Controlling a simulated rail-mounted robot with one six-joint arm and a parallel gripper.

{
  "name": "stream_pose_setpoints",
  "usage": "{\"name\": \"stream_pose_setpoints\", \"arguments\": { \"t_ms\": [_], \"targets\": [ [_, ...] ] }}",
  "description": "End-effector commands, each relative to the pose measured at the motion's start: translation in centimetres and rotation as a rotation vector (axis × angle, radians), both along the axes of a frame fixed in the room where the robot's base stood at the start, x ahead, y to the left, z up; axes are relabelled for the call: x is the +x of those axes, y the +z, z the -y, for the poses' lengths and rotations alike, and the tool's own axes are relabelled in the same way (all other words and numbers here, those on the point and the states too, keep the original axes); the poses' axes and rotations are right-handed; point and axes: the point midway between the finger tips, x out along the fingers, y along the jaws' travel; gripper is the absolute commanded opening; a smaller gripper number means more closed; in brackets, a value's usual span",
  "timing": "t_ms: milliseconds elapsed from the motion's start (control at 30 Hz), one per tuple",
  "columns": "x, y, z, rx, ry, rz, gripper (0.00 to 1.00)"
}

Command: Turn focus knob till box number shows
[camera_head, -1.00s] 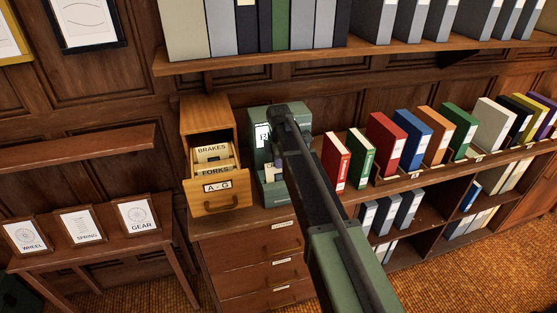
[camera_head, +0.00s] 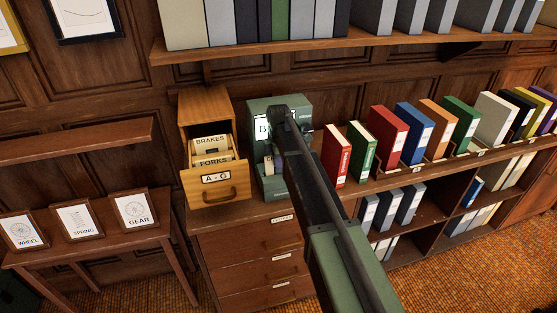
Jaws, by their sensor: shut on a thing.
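The green reader (camera_head: 262,104) stands on the wooden drawer cabinet, right of the open card box. Its lit white screen (camera_head: 262,124) shows part of a large dark character that looks like a B; my arm covers the rest.
The wooden card box (camera_head: 206,106) has its A-G drawer (camera_head: 214,183) pulled out, with BRAKES and FORKS cards, close left of the reader. Coloured binders (camera_head: 388,139) line the shelf at right. Framed WHEEL, SPRING and GEAR cards stand on the side table (camera_head: 88,242).

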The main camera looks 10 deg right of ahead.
Motion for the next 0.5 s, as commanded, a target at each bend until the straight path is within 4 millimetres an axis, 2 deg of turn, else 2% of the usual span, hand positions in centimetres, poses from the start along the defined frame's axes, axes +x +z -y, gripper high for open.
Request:
{"name": "stream_pose_setpoints", "arguments": {
  "t_ms": [500],
  "targets": [
    [0.44, 0.42, -0.03, 0.001, 0.0, 0.009, 0.0]
  ]
}}
